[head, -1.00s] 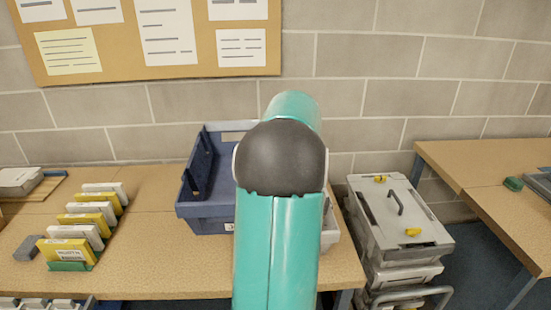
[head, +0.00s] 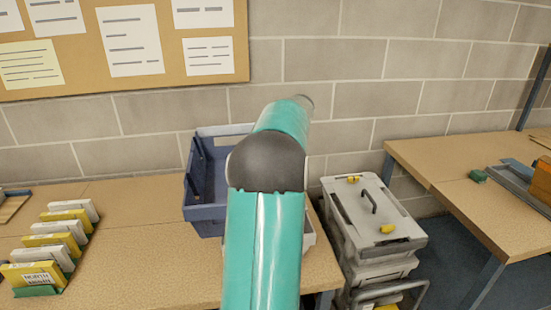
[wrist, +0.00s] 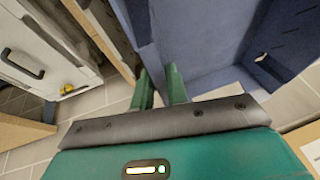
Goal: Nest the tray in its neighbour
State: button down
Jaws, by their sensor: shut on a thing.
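A blue tray (head: 209,215) is at the back of the wooden bench, left of my arm and partly hidden by it. Its inside and wall also show close up in the wrist view (wrist: 195,30). My gripper (wrist: 158,84) is shut on the tray's wall, with one green finger on each side. My arm hides the gripper in the head view. Part of a light grey tray (head: 309,232) shows on the bench just right of my arm, its rest hidden. I cannot tell whether the blue tray touches the bench or the grey tray.
A rack of yellow and white boxes (head: 55,245) stands on the bench (head: 150,265) at left. Grey lidded cases (head: 372,228) are stacked right of the bench. A second bench (head: 450,185) is farther right. A block wall and notice board are behind.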

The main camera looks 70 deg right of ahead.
jog(key=s+d, duration=0.5)
jog(key=shift+s+d, duration=0.2)
dwell(0.6)
jog(key=shift+f, duration=0.6)
dwell(0.8)
jog(key=shift+f, duration=2.1)
